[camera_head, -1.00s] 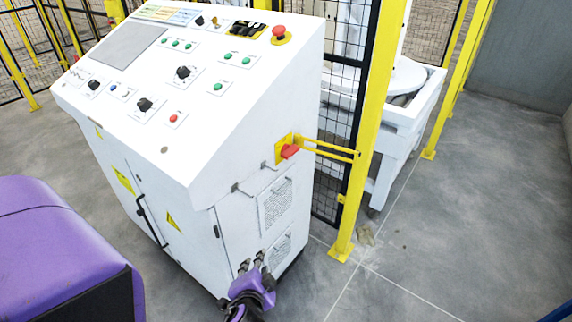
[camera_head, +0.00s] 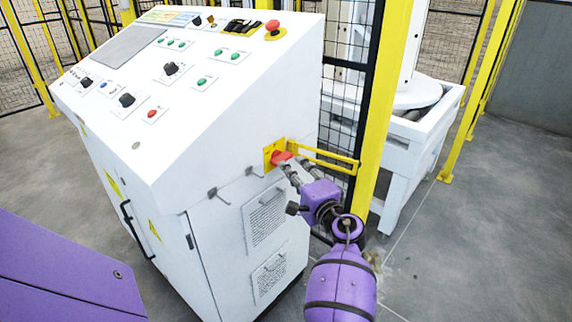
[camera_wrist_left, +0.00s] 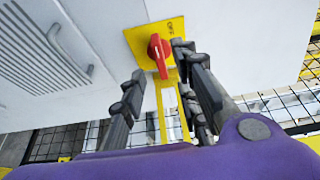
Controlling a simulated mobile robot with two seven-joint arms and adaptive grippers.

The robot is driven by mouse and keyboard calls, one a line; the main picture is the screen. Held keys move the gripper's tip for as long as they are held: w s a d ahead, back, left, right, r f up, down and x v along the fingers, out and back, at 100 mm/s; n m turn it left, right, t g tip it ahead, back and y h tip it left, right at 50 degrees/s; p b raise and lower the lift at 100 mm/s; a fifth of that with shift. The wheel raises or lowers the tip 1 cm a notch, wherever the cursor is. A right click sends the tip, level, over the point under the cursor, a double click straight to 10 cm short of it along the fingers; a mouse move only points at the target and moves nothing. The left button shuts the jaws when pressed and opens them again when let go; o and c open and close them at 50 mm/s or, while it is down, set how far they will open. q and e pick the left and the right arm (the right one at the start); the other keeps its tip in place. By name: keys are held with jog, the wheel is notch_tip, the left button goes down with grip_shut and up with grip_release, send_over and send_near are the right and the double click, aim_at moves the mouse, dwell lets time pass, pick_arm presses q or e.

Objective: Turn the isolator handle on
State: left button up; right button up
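The isolator handle (camera_head: 281,157) is a red knob on a yellow plate (camera_head: 268,152) on the side of the white control cabinet. In the left wrist view the red handle (camera_wrist_left: 158,54) points down the plate, slightly tilted, beside printed lettering that seems to read OFF. My left gripper (camera_head: 289,170) is at the handle, its fingertips close to it. In the left wrist view its dark fingers (camera_wrist_left: 160,68) are spread, with the handle showing between them. I cannot tell whether either finger touches it. My right gripper is not in view.
The white cabinet (camera_head: 180,150) has buttons and knobs on its sloping top. A yellow bracket (camera_head: 325,158) sticks out beside the handle to a yellow fence post (camera_head: 383,100). Small hooks (camera_head: 218,195) sit on the cabinet side. Floor at the right is clear.

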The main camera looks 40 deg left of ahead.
aim_at(280, 158)
pick_arm(q)
jog(key=x, duration=0.5)
jog(key=shift+a, duration=0.15)
grip_shut()
